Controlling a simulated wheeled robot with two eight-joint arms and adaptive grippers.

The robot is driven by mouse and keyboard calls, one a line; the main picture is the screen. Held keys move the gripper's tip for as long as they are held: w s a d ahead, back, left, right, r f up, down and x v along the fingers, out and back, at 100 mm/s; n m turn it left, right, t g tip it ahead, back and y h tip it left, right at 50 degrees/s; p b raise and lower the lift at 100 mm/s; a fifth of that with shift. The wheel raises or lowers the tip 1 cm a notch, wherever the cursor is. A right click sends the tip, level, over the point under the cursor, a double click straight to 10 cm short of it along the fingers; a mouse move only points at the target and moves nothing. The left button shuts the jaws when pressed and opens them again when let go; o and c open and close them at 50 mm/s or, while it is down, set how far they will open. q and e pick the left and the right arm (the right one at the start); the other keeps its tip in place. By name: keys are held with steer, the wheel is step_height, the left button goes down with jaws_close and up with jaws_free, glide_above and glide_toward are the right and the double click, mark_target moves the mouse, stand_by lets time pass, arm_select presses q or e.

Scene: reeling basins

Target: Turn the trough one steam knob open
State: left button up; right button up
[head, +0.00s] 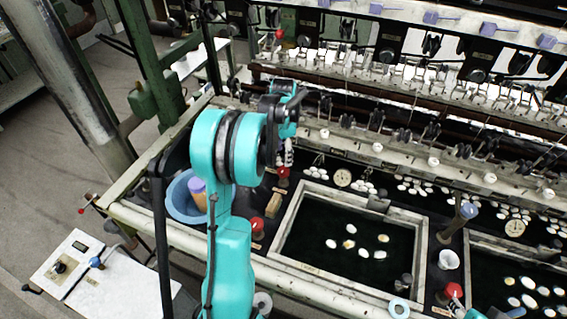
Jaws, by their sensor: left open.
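The first trough (281,238), a pale-framed basin of dark water with several white cocoons, lies right of my left arm. A red knob (283,172) stands behind its far left corner, and a second red knob (257,224) stands beside its left side. I cannot tell which one is the steam knob. My left gripper (287,156) is open, pointing down just above the farther red knob. I cannot tell whether it touches it. The gripper partly hides the knob's surroundings. Only a small teal piece, perhaps of my right arm, shows at the bottom right edge; no right gripper shows.
A blue bowl (180,203) with a brush stands left of my arm. A second trough (475,246) lies at right, with another red knob (453,290) near it. Reeling machinery (400,140) runs along the back. A white side table (115,290) is at lower left.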

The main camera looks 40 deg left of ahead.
mark_target(283, 169)
arm_select(q)
step_height(283, 169, down, 8)
steer(key=shift+r+b, duration=0.25)
steer(key=shift+b, duration=0.75)
steer(key=shift+c, duration=0.3)
steer(key=c, duration=1.1)
